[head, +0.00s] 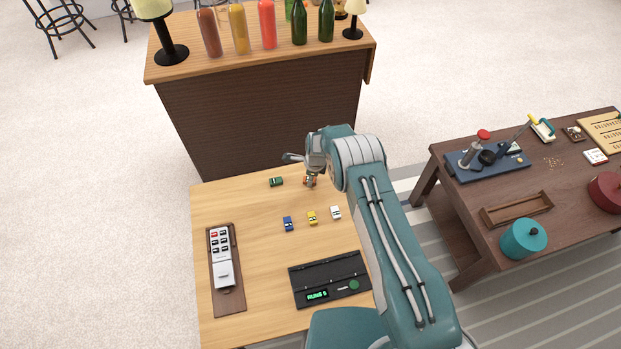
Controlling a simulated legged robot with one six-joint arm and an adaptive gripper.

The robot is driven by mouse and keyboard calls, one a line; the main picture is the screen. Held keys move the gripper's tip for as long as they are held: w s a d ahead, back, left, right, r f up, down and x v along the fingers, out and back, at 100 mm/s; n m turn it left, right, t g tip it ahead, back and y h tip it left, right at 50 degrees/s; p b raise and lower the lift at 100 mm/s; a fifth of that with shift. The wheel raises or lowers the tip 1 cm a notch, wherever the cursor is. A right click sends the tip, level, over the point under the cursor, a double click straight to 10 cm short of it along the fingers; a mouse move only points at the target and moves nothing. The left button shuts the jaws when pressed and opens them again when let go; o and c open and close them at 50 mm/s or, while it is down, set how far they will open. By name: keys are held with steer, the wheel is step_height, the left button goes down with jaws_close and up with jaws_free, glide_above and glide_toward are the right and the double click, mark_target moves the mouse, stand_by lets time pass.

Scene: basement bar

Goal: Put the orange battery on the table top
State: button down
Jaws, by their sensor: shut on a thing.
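My gripper (311,176) is over the far part of the light wooden table (250,290), pointing down. It is shut on a small orange item (306,181), which matches the orange battery, though the fingers hide part of it. I cannot tell whether the item touches the table top. A small green item (276,182) lies just left of it. Blue (287,224), yellow (312,218) and white (336,212) items lie in a loose row nearer to me.
A black device with a green display (329,279) and a brown tray with a white-and-black unit (222,272) occupy the near table. A bar counter (260,62) with bottles stands beyond. A dark workbench (560,195) stands right. The table's left middle is clear.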

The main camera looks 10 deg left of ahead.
mark_target(315, 180)
steer(key=shift+c, duration=2)
jaws_free()
step_height(315, 180, up, 12)
steer(key=d, duration=0.1)
steer(key=shift+d, duration=0.2)
steer(key=shift+r, duration=0.1)
